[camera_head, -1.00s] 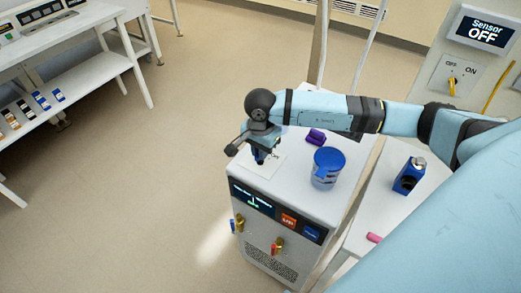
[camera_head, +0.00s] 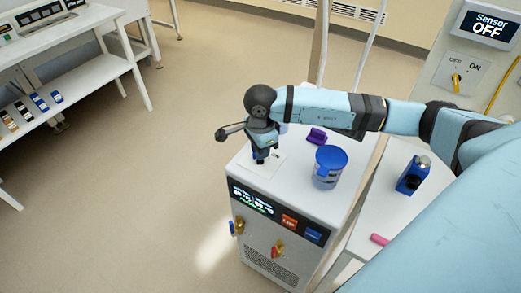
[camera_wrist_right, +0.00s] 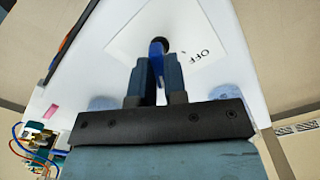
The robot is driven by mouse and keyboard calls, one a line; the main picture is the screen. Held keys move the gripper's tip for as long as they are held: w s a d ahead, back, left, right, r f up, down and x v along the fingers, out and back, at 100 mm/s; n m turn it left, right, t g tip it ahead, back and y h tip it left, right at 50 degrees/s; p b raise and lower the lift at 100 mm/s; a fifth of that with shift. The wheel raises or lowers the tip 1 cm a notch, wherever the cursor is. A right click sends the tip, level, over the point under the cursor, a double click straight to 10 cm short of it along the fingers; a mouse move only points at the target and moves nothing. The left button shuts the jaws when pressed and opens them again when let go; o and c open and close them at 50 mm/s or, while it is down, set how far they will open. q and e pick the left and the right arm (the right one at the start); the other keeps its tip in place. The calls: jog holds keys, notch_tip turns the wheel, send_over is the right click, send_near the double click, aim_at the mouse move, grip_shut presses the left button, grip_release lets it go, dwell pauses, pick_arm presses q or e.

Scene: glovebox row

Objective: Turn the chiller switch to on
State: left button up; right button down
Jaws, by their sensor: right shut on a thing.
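The chiller is a white cabinet (camera_head: 285,185) with a dark display panel on its front. A white switch plate (camera_head: 266,167) lies on its top, and the wrist view shows the plate (camera_wrist_right: 185,25) with the word OFF on it. A blue switch lever (camera_wrist_right: 157,58) stands up from a dark hub on the plate. My right gripper (camera_head: 261,157) reaches down over the plate from above. In the wrist view its fingers (camera_wrist_right: 156,85) are shut on the blue lever. The ON label is not visible. My left gripper is not in view.
A blue-lidded jar (camera_head: 329,167) and a purple object (camera_head: 316,136) stand on the cabinet close to my right arm. Right, a side table holds a blue device (camera_head: 413,176); a sensor switch (camera_head: 457,78) sits behind.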

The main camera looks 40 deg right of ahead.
dwell(0.3)
jog(key=c, duration=1.2)
grip_release()
jog(key=shift+o, duration=0.2)
jog(key=shift+r, duration=0.1)
notch_tip(320, 180, up, 14)
jog(key=shift+f, duration=0.2)
